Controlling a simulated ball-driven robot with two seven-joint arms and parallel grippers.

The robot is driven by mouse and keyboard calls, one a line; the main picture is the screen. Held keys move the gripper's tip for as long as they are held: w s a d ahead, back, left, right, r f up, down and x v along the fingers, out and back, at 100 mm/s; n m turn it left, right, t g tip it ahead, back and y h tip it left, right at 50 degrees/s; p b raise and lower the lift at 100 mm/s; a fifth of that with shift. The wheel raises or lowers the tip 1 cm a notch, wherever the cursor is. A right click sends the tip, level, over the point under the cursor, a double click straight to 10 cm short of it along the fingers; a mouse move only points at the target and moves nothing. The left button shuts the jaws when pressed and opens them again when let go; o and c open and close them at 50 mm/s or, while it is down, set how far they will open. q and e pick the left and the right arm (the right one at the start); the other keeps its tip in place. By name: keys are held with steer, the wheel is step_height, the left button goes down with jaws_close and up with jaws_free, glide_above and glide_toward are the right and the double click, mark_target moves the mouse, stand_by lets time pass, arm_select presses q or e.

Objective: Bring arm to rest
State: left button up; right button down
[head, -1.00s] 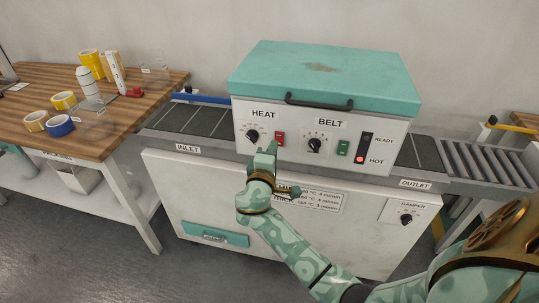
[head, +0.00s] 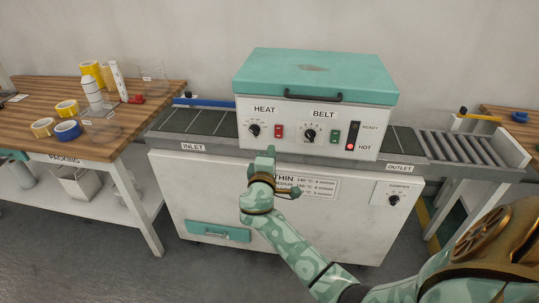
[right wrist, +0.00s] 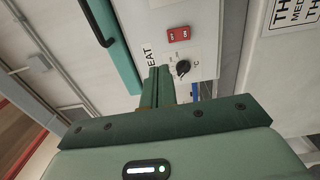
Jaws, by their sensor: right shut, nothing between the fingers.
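My right gripper (head: 268,154) is in front of the heat tunnel machine (head: 300,225), its fingertips just below the control panel in the picture. It is shut and empty; the closed fingers also show in the right wrist view (right wrist: 158,85), pointing toward the panel, apparently apart from it. The HEAT knob (head: 254,130) and red switch (head: 279,131) are just above the fingertips in the head view. The BELT knob (head: 310,135) and green switch (head: 335,136) are to the right. The HOT lamp (head: 350,147) glows red. My left gripper is not in view.
A wooden packing bench (head: 40,115) with tape rolls (head: 67,130) and a white bottle (head: 91,93) stands at left. The teal drawer (head: 218,231) sits low on the machine. The outlet roller conveyor (head: 460,147) runs right. Grey floor (head: 90,265) is clear in front.

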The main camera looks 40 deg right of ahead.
steer(key=shift+a, duration=0.1)
steer(key=a+f+y, duration=0.3)
steer(key=f+y, duration=0.1)
steer(key=f, duration=0.5)
steer(key=a+f+y, duration=0.3)
steer(key=f+y, duration=0.1)
steer(key=f, duration=0.5)
steer(key=s+a+f+m+g+y, duration=0.1)
steer(key=s+a+f+g+y, duration=0.15)
steer(key=s+f, duration=0.55)
steer(key=s+a+f+g+y, duration=0.1)
steer(key=s+a+f+g, duration=0.15)
steer(key=s+f, duration=0.55)
steer(key=s+a+f+m+g+y+p, duration=0.1)
steer(key=s+a+f+g, duration=0.1)
steer(key=s+f, duration=0.55)
steer(key=s+a+f+m+g+y, duration=0.15)
steer(key=s+f, duration=0.25)
steer(key=s, duration=0.7)
steer(key=s+f+m+g+p, duration=0.1)
steer(key=s+f+g, duration=0.1)
steer(key=s, duration=2.2)
steer(key=shift+s+a+g, duration=0.15)
steer(key=shift+a+g, duration=0.2)
steer(key=shift+g, duration=0.5)
